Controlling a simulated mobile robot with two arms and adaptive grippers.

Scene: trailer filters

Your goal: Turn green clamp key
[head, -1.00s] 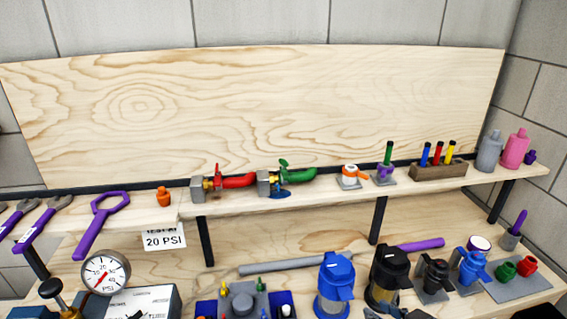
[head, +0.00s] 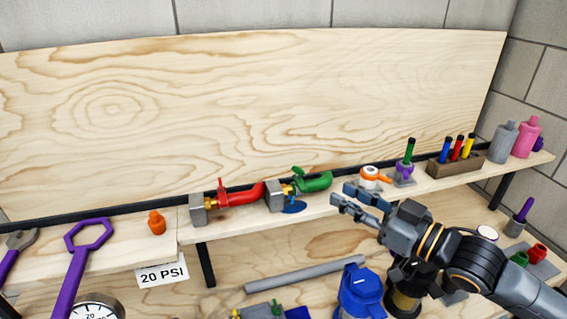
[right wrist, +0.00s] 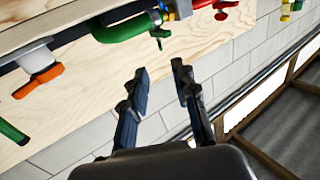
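A green pipe (head: 318,181) with a small green clamp key (head: 298,174) on top joins a grey block (head: 276,196) on the upper shelf, with a blue piece below. In the right wrist view the green pipe (right wrist: 128,27) and its key (right wrist: 158,34) are at the top, beyond the fingertips. My right gripper (head: 343,194) is in front of the shelf, right of and slightly below the green pipe. In the right wrist view, my right gripper (right wrist: 160,70) has its fingers spread, empty and apart from the key. My left gripper is not in view.
A red pipe (head: 243,194) is left of the green one. An orange-and-white clamp (head: 372,177) and a purple holder with a green stick (head: 407,160) stand to the right. A blue-lidded filter (head: 360,291) is below the shelf. The plywood back panel is bare.

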